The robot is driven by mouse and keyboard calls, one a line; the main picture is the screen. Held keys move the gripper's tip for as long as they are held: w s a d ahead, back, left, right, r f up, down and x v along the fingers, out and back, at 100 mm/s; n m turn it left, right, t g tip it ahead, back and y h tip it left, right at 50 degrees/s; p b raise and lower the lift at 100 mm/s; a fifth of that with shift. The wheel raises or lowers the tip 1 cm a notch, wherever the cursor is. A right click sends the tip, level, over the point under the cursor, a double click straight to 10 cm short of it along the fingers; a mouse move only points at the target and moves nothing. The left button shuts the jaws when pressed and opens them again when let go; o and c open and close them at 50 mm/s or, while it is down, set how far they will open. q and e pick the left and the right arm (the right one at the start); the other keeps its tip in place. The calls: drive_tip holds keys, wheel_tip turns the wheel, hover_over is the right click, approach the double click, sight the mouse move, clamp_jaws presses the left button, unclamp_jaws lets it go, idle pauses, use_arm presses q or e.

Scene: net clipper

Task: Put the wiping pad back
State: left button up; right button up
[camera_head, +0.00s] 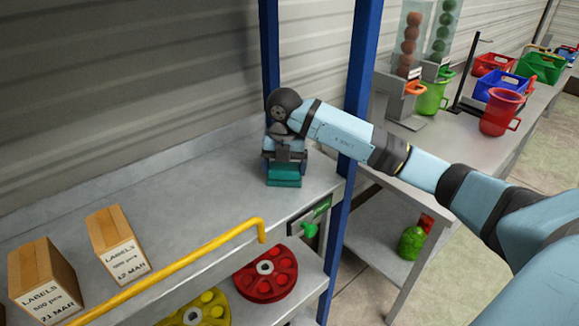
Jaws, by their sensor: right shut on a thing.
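The wiping pad (284,177) is a teal block at the right end of the upper grey shelf, between the two blue posts. My right gripper (285,160) points down from above and is shut on it, covering its top. The pad is at or just over the shelf surface; I cannot tell whether it touches. My left gripper is not in view.
The upper shelf (180,203) is clear between the pad and two label boxes (117,243) at left. A yellow rail (190,266) runs along its front. Red (265,273) and yellow wheels lie below. A bench at right holds jugs (501,111) and bins.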

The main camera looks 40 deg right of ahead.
sight(284, 167)
drive_tip(key=shift+s, duration=0.1)
drive_tip(key=shift+a, duration=0.3)
drive_tip(key=o, duration=0.6)
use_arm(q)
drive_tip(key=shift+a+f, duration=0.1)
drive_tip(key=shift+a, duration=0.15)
use_arm(e)
drive_tip(key=shift+o, duration=0.2)
drive_tip(key=shift+d, duration=0.1)
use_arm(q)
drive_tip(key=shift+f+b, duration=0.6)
use_arm(e)
wheel_tip(284, 167, up, 12)
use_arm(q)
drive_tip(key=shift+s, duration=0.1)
